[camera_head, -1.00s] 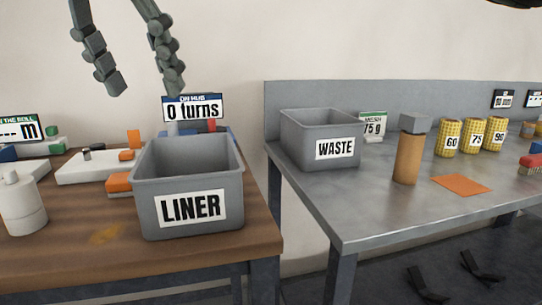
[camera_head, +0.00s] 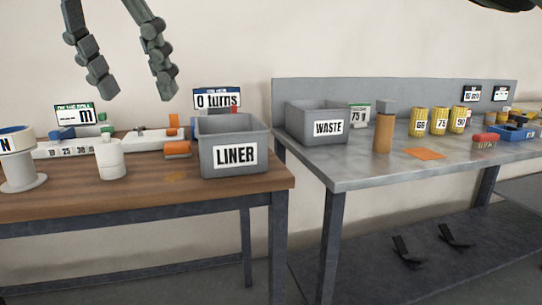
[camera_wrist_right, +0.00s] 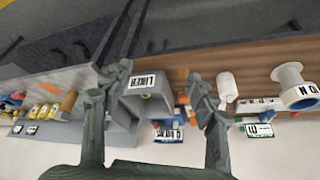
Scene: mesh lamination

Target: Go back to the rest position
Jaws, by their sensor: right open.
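My right gripper (camera_head: 133,97) hangs at the upper left of the head view, its two dark jointed fingers spread wide with nothing between them. It appears above the wooden table (camera_head: 130,205), against the bare wall, clear of everything. In the right wrist view the open fingers (camera_wrist_right: 155,85) frame the scene upside down, with the grey LINER bin (camera_wrist_right: 148,90) beyond them. In the head view that LINER bin (camera_head: 234,157) stands upright on the table's right end. My left gripper does not show.
Right of a narrow gap stands a metal bench (camera_head: 370,170) with a grey WASTE bin (camera_head: 318,122), a brown cylinder (camera_head: 383,132) and several yellow rolls. A white spool (camera_head: 20,170) and a white bottle (camera_head: 110,158) stand on the wooden table. Floor shows in front.

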